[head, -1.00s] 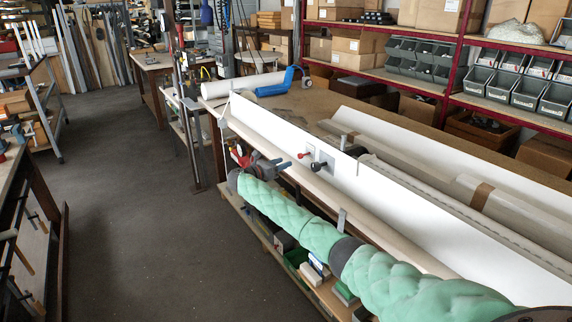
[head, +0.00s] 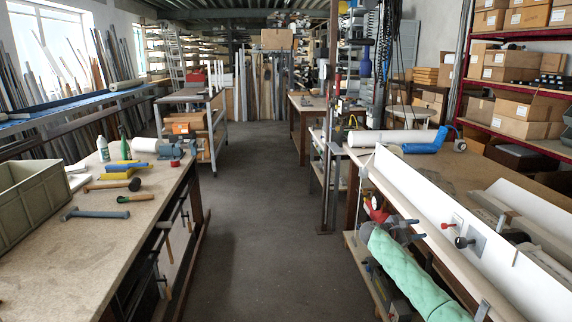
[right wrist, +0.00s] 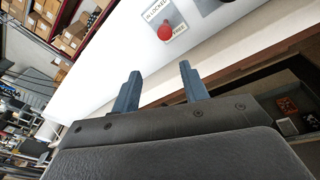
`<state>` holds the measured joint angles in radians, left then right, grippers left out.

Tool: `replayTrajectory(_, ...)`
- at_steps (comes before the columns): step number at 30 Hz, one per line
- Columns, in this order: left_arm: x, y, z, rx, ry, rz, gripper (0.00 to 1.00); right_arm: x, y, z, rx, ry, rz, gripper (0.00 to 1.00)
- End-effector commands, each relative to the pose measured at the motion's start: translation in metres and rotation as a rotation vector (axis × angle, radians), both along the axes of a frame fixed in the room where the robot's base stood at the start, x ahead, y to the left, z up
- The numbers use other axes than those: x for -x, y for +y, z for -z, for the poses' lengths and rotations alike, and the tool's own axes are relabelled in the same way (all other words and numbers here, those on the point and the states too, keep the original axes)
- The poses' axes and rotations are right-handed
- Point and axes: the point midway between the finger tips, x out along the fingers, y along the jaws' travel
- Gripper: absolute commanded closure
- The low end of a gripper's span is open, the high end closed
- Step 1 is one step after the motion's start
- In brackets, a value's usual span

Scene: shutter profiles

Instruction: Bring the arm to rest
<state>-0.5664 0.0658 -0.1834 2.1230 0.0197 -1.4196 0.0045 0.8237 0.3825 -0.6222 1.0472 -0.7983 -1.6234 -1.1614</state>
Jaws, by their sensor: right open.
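My right arm in its green padded cover comes in at the lower right of the head view. Its gripper (head: 415,229) is open and empty, in front of the long white panel on the right bench. The red knob (head: 446,225) and black knob (head: 462,242) on that panel stand just right of the fingers. In the right wrist view the two blue-grey fingers (right wrist: 160,78) are apart with nothing between them. Beyond them is the white panel (right wrist: 120,40) with the red knob (right wrist: 165,33) on a label plate reading "LOCKED" and "FREE". My left gripper is not in view.
The left bench (head: 60,270) holds a grey-green crate (head: 35,200), hammers and bottles. The right bench carries the white panel (head: 400,190), a white roll (head: 390,138) and a blue tool (head: 425,146). The grey floor aisle (head: 260,220) between the benches is clear.

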Motion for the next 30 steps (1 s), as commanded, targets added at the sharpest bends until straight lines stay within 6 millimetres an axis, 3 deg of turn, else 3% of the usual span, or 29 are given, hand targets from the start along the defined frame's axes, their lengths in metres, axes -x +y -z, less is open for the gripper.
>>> replayTrajectory(6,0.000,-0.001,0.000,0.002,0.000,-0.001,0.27,-0.014,0.045,-0.031,-0.280,-0.411,-0.075,0.56)
replayTrajectory(12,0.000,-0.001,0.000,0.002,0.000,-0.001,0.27,-0.019,0.094,-0.068,-0.545,-0.697,-0.118,0.56)
replayTrajectory(16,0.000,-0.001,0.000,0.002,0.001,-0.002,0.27,-0.011,0.132,-0.075,-0.736,-0.842,-0.129,0.56)
replayTrajectory(23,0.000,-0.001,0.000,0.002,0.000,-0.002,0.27,0.027,0.201,-0.052,-1.088,-1.003,-0.094,0.56)
replayTrajectory(30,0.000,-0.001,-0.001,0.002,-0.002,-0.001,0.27,0.092,0.259,-0.002,-1.394,-1.047,0.006,0.56)
